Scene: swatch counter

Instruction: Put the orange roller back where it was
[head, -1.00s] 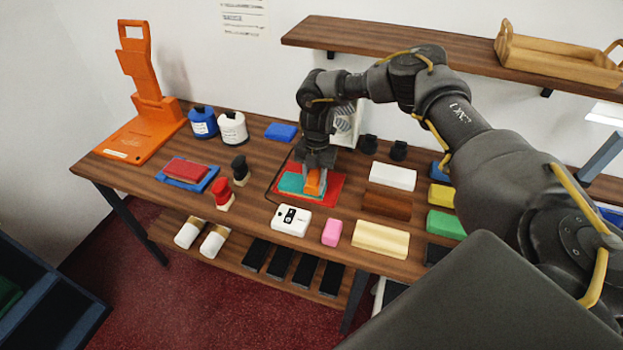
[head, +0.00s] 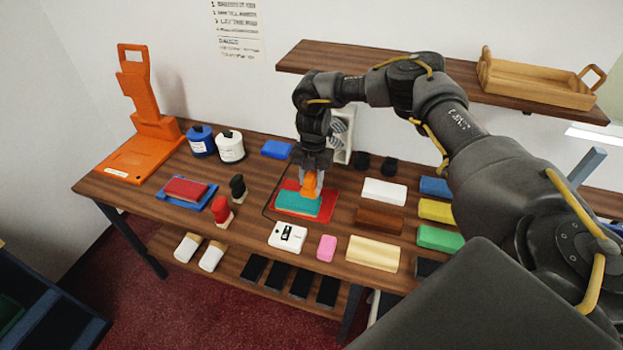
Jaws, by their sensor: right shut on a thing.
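The orange roller (head: 310,181) is in my right gripper (head: 311,178), which is shut on it. The gripper points down over a teal block (head: 298,204) that lies on a red mat (head: 327,208). The roller is at the far end of the teal block; I cannot tell whether it touches it. The fingers and wrist partly hide the roller. My left gripper is not in view.
Red (head: 220,209) and black (head: 238,188) handled stamps and a white device (head: 287,237) stand nearby. A white block (head: 384,192) and other coloured blocks lie to the right. An orange stand (head: 150,130) and two bottles are at the left. A shelf hangs above.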

